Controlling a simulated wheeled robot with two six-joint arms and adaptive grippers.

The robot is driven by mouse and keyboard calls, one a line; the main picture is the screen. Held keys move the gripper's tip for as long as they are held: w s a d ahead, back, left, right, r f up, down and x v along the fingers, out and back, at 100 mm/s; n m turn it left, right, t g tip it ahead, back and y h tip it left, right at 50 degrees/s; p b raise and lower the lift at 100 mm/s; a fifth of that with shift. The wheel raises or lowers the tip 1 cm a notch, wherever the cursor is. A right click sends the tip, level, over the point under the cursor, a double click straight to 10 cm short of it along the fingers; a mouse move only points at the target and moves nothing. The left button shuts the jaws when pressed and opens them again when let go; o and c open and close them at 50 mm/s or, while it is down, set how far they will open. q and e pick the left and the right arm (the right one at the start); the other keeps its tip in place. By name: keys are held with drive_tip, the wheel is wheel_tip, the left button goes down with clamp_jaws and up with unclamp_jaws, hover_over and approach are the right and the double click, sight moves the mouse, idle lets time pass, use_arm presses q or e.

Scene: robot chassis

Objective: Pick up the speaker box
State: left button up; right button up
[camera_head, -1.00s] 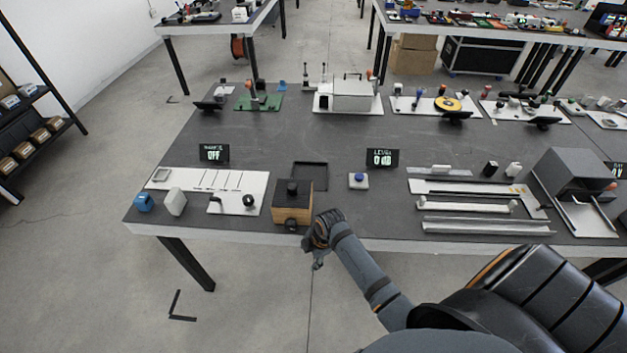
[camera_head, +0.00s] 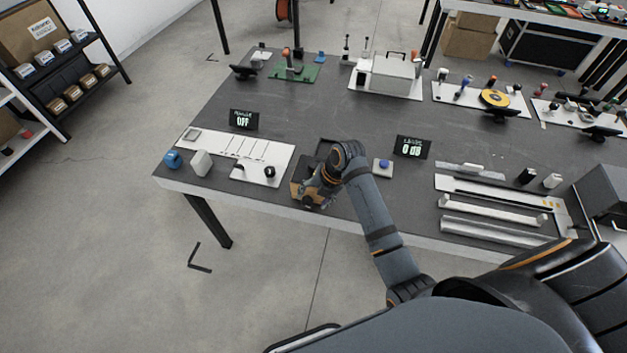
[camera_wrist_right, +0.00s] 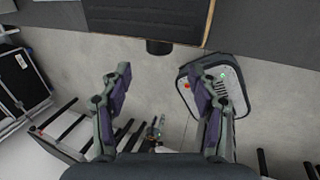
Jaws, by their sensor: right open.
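The speaker box (camera_head: 298,194) is a small wooden box with a dark top at the front edge of the grey table. In the head view my right gripper (camera_head: 318,186) is over it and hides much of it. In the right wrist view the box (camera_wrist_right: 145,16) is at the top, with its dark face, wooden edges and a black knob (camera_wrist_right: 158,47). The box is not seen between the fingertips, and contact cannot be told. My left gripper is not in view.
A white plate (camera_head: 262,151) with a black knob lies left of the box. A blue button on a white base (camera_head: 383,166) is to the right. Small displays (camera_head: 243,120) and (camera_head: 412,147) stand behind. White rails (camera_head: 490,208) lie farther right.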

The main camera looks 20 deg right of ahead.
sight(308, 202)
drive_tip(key=shift+w+p+x, duration=0.2)
drive_tip(key=shift+p+x, duration=0.4)
drive_tip(key=shift+x, duration=2.3)
drive_tip(key=shift+d, duration=0.1)
clamp_jaws()
drive_tip(key=shift+r, duration=0.1)
